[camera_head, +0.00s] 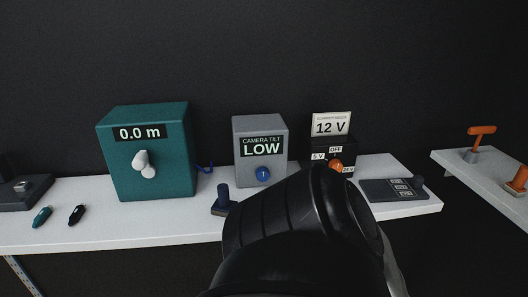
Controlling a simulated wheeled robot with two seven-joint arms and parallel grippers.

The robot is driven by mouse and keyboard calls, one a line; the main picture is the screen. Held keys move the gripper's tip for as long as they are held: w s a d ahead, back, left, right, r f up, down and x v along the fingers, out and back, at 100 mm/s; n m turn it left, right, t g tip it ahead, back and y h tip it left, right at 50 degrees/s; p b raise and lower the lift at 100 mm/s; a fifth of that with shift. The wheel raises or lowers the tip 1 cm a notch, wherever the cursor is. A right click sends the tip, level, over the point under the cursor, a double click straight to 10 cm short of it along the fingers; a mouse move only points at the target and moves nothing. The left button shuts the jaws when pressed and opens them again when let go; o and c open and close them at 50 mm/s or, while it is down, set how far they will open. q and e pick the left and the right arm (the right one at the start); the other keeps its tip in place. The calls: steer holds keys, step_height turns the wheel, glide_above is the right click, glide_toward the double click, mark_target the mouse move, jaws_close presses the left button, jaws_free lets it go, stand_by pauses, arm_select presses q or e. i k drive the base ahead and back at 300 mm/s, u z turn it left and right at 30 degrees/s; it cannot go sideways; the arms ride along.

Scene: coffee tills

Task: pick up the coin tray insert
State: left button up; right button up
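I see nothing in the head view that I can make out as the coin tray insert. A large dark, ridged arm part of mine fills the lower middle and hides part of the shelf and what may lie behind it. No fingertips of my left or right gripper show.
A white shelf (180,232) carries a teal "0.0 m" box (115,170), a grey "CAMERA TILT LOW" box (243,126), a "12 V" box (330,125), a dark switch panel (375,190) and two small pens (76,215). Orange handles (482,130) stand on another shelf, right.

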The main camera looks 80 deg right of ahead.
mark_target(396, 189)
steer(key=z, duration=2)
steer(key=k, duration=0.3)
steer(key=z, duration=1.8)
steer(key=i, duration=0.55)
steer(key=u, duration=0.05)
